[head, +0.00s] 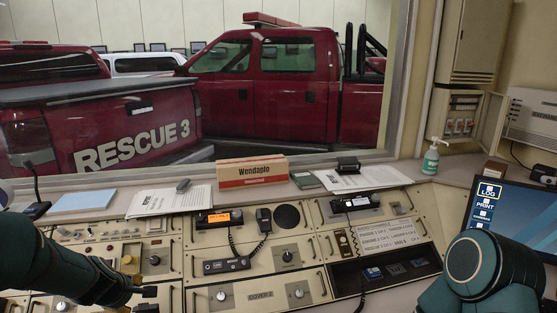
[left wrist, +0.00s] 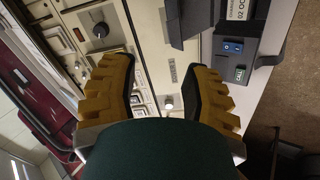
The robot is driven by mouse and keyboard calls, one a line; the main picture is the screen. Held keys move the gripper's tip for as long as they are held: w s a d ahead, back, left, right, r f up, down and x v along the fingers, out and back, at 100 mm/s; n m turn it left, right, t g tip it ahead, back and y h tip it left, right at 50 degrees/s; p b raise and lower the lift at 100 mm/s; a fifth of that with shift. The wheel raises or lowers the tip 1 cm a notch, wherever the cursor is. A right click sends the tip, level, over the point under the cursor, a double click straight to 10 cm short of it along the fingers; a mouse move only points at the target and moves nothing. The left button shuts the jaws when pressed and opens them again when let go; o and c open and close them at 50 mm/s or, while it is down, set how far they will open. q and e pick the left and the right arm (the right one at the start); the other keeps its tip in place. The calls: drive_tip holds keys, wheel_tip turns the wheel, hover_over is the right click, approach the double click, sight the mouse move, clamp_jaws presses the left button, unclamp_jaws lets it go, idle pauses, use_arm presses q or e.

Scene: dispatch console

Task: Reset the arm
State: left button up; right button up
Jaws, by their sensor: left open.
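My left arm comes in from the left in the head view, and its gripper (head: 142,285) is low over the left part of the console (head: 190,264). In the left wrist view the two yellow-backed fingers of my left gripper (left wrist: 163,70) are spread apart with nothing between them. Beige console panel with a round white knob (left wrist: 168,103) shows between and beyond them. My right arm (head: 490,268) shows at the lower right in front of the monitor; its gripper is out of view.
The console carries radios with orange displays (head: 219,217), a handset (head: 264,220) and several knobs. A Wendaplo box (head: 252,171), papers (head: 168,201) and a green sanitizer bottle (head: 430,160) stand along the ledge under the window. A monitor (head: 518,215) is at the right.

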use_arm(q)
drive_tip(key=s+d+f+m+g, duration=0.1)
drive_tip(key=d+f+m, duration=0.1)
drive_tip(key=d+f, duration=0.1)
drive_tip(key=s+d+f+m, duration=0.2)
drive_tip(key=d+f, duration=0.1)
drive_tip(key=f, duration=0.3)
drive_tip(key=s+d+f+m+g+h, duration=0.1)
drive_tip(key=s+d+f+m, duration=0.1)
drive_tip(key=d+f, duration=0.2)
drive_tip(key=shift+s+f+m+g, duration=0.15)
drive_tip(key=shift+f+m+g, duration=0.15)
drive_tip(key=shift+f, duration=0.4)
drive_tip(key=s+d+f+m+g+h, duration=0.1)
drive_tip(key=s+d+f+m+h, duration=0.1)
drive_tip(key=s+d+f+m, duration=0.2)
drive_tip(key=s+d+f+m+g+h, duration=0.1)
drive_tip(key=s+d+f+m, duration=0.3)
drive_tip(key=s+d, duration=0.6)
drive_tip(key=shift+d+f+g+h, duration=0.4)
drive_tip(key=shift+d+h, duration=0.3)
drive_tip(key=shift+d, duration=0.4)
